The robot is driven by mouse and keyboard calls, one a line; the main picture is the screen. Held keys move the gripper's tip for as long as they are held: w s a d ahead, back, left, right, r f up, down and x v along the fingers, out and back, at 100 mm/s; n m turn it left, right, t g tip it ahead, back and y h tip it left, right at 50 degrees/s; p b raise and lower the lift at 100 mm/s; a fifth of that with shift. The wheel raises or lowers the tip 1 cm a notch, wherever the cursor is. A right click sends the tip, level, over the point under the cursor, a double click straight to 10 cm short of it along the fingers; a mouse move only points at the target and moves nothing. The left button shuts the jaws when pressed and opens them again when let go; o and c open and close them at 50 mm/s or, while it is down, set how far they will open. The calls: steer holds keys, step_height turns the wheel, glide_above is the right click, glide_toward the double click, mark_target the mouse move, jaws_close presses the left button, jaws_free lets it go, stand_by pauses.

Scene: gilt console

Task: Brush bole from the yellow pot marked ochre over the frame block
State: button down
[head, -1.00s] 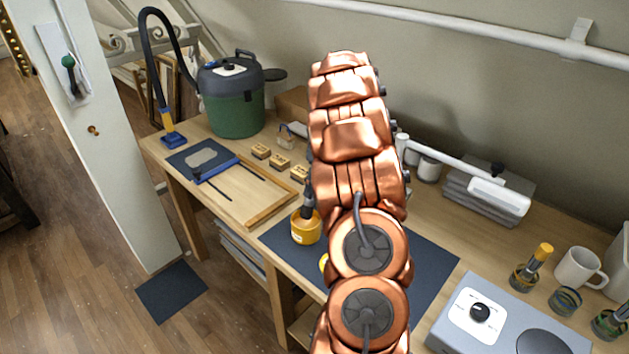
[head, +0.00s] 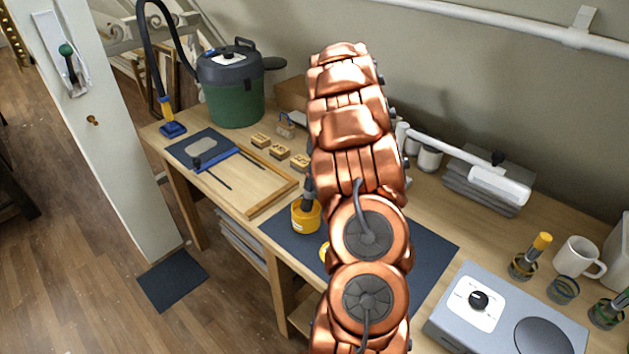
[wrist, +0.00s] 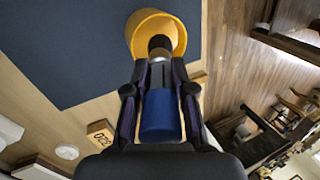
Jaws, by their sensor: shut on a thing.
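A yellow pot (head: 306,218) stands on the dark blue mat (head: 425,250); a pale mark on its side is too small to read. In the wrist view the open mouth of the pot (wrist: 143,22) faces me. My gripper (wrist: 160,78) is shut on a brush with a blue handle (wrist: 160,118). The brush's dark head is at the pot's mouth, inside its rim; how deep, I cannot tell. In the head view my arm hides most of the gripper and the middle of the mat. I cannot make out the frame block.
Small marked wooden blocks (head: 280,152) and a wooden frame (head: 265,202) lie left of the mat. A partly hidden yellow thing (head: 324,251) is beside my arm. A grey control box (head: 455,318), jars and a white mug (head: 572,257) stand at right. A green vacuum (head: 232,95) is behind.

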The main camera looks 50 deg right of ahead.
steer(key=shift+f+b, duration=0.7)
steer(key=shift+b, duration=0.1)
stand_by(3.0)
steer(key=shift+r, duration=3.6)
steer(key=c, duration=1.6)
jaws_free()
jaws_close()
